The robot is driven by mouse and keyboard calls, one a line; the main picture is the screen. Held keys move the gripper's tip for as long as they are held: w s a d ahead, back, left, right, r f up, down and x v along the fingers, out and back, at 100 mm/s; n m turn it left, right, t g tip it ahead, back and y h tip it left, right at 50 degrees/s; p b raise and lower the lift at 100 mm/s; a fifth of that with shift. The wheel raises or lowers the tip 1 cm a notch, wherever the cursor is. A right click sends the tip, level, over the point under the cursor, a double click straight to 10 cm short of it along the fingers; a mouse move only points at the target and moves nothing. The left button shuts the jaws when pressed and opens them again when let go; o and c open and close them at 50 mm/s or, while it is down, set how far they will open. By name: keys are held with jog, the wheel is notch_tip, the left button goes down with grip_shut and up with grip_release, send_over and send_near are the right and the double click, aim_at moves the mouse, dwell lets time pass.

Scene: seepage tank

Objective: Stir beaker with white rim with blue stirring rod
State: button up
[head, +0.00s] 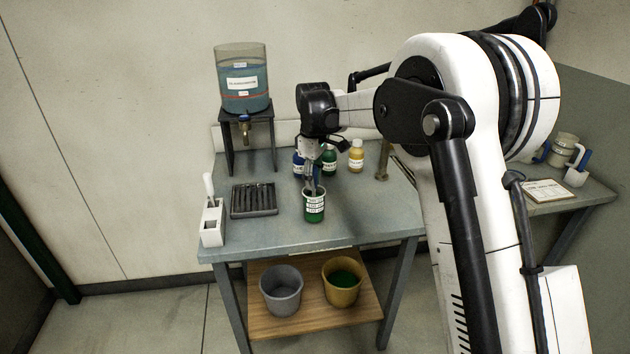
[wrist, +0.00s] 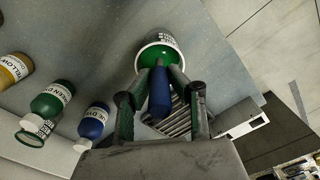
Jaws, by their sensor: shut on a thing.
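The beaker with the white rim (head: 314,208) stands upright near the front of the grey table. It holds green liquid and has a white label; it also shows in the wrist view (wrist: 146,52). My gripper (head: 313,181) points down just above the beaker. In the wrist view my gripper's fingers (wrist: 160,98) are shut around the blue stirring rod (wrist: 160,92). The rod points down into the beaker's mouth over the green liquid. Its lower end is hard to make out, and I cannot tell whether it touches the wall.
Blue (head: 298,164), green (head: 329,162) and yellow (head: 356,157) bottles stand behind the beaker. A dark slotted tray (head: 253,210) and a white holder (head: 212,228) lie left. A tank (head: 243,85) on a stand is at the back. Grey (head: 281,292) and yellow (head: 343,290) buckets sit below.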

jog(key=shift+r, duration=0.1)
jog(key=shift+r+p, duration=2.05)
jog(key=shift+r, duration=2.1)
jog(key=shift+r, duration=0.1)
jog(key=shift+r+p, duration=1.3)
jog(key=shift+r, duration=1.1)
